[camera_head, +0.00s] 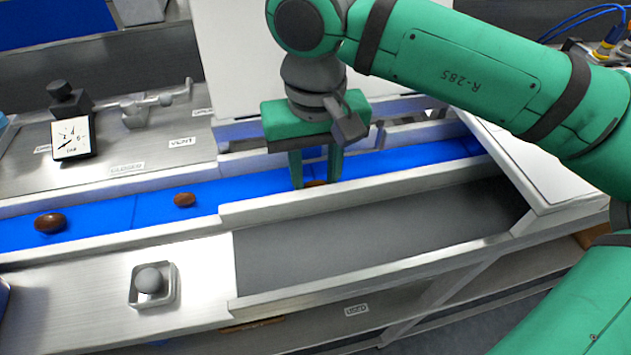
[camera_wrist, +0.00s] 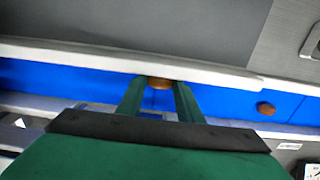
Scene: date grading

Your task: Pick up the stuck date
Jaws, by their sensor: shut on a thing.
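A brown date (camera_head: 316,183) is at my gripper (camera_head: 315,184) on the blue belt, against the near metal rail. In the wrist view this date (camera_wrist: 159,83) shows between the two green fingertips (camera_wrist: 158,84), partly hidden by the rail edge. My gripper is shut on it, pointing down, low over the belt. Two other dates lie free on the belt to the left: a small one (camera_head: 185,199) and a larger one (camera_head: 50,223). The small one also shows at the right in the wrist view (camera_wrist: 266,108).
The blue belt (camera_head: 110,212) runs between metal rails (camera_head: 260,212). A dark grey recessed surface (camera_head: 380,235) lies in front. A dial gauge (camera_head: 72,135) and a lever (camera_head: 150,105) stand on the panel behind. A grey ball knob (camera_head: 149,281) sits in a square frame at the front left.

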